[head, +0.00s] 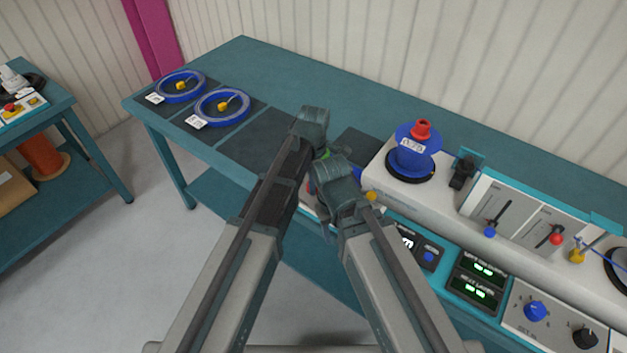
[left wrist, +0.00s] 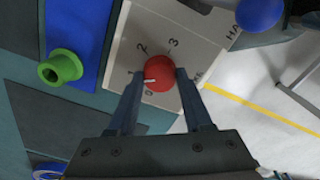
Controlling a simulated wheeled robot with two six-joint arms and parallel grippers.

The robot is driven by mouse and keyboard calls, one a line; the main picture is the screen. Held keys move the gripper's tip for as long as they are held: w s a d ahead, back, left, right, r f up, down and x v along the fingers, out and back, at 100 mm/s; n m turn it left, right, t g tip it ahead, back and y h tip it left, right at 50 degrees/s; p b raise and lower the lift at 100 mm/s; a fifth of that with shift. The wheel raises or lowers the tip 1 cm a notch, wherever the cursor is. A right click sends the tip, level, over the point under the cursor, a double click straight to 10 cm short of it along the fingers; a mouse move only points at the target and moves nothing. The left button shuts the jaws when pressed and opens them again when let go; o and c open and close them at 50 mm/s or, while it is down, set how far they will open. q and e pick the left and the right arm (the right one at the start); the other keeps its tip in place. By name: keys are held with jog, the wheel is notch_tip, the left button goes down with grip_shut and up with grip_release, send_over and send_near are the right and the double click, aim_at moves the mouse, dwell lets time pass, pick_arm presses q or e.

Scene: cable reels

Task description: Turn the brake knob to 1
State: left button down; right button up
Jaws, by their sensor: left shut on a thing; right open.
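The brake knob (left wrist: 162,70) is round and red with a white pointer line, on a pale panel (left wrist: 190,28) marked 0, 1, 2 and 3. In the left wrist view its pointer faces left and slightly down, between the 0 and the 1, near the 1. My left gripper (left wrist: 159,76) is shut on the knob, one finger on each side. In the head view my left gripper's wrist (head: 312,125) shows, while the knob is hidden behind my arms. My right gripper (head: 327,218) is open, close beside the left one; its fingertips are mostly hidden.
A blue part with a green hub (left wrist: 62,68) is close beside the knob panel. A blue reel with a red top (head: 421,132) stands on the machine to the right. Two flat blue reels (head: 222,106) lie at the table's left. Levers and blue knobs (head: 536,311) are further right.

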dwell(0.4)
pick_arm(q)
jog(key=shift+c, duration=1.6)
grip_release()
jog(key=shift+r, duration=0.1)
notch_tip(320, 180, up, 14)
jog(key=p, duration=1.4)
jog(key=shift+f, duration=0.2)
